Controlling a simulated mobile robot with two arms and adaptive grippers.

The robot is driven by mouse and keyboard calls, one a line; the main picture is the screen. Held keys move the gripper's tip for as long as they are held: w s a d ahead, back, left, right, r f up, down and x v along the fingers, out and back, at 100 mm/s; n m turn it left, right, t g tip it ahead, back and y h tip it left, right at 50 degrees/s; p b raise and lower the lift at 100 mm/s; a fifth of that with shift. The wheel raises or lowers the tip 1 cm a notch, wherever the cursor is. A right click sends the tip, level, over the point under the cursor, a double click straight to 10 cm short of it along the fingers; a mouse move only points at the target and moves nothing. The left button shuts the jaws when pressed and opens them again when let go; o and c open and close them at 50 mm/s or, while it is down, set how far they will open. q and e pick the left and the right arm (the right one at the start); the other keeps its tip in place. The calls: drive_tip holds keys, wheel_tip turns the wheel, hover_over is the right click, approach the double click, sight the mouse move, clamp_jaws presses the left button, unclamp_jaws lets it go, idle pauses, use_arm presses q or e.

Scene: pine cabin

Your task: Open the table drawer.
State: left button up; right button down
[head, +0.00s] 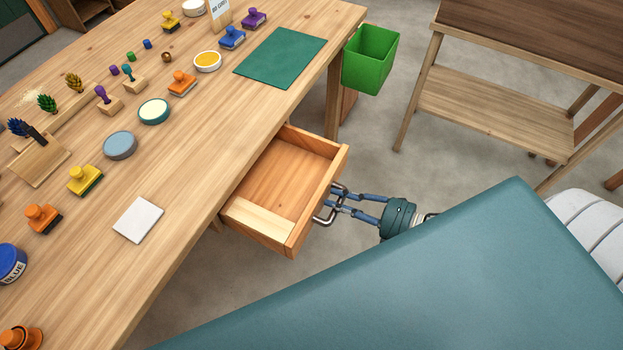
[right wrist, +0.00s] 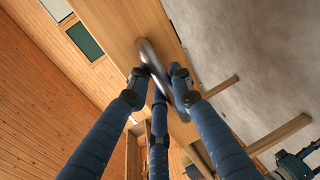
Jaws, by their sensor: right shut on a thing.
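The drawer (head: 280,178) of the wooden table (head: 190,185) stands well out from under the tabletop, open, its inside showing. I see no loose objects in it, only a paler strip of wood along one side. Its front carries a metal handle (head: 322,219). My right gripper (head: 334,202) is at the drawer front, its fingers closed around the handle. In the right wrist view the fingers (right wrist: 162,78) meet on the metal bar of the handle (right wrist: 152,58).
A green bin (head: 370,58) hangs by the table's far corner. Several stamps, ink pads and a green mat (head: 281,57) lie on the tabletop, with a white card (head: 138,219) nearer. A wooden shelf unit (head: 490,100) stands at right. Grey floor between is clear.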

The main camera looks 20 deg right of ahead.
use_arm(q)
drive_tip(key=shift+w+a+r+p, duration=0.25)
drive_tip(key=shift+w+r+p, duration=0.25)
drive_tip(key=shift+w, duration=0.3)
use_arm(e)
drive_tip(key=f+v, duration=0.2)
drive_tip(key=v, duration=0.7)
use_arm(q)
drive_tip(key=shift+s, duration=0.25)
use_arm(e)
drive_tip(key=shift+s+d+f, duration=0.1)
drive_tip(key=shift+s+d, duration=0.05)
drive_tip(key=shift+s, duration=0.05)
drive_tip(key=c, duration=1.6)
unclamp_jaws()
use_arm(q)
drive_tip(key=shift+d, duration=0.1)
use_arm(e)
drive_tip(key=shift+o, duration=0.2)
use_arm(q)
drive_tip(key=shift+s, duration=0.15)
use_arm(e)
drive_tip(key=v, duration=1.2)
use_arm(q)
drive_tip(key=shift+w, duration=0.2)
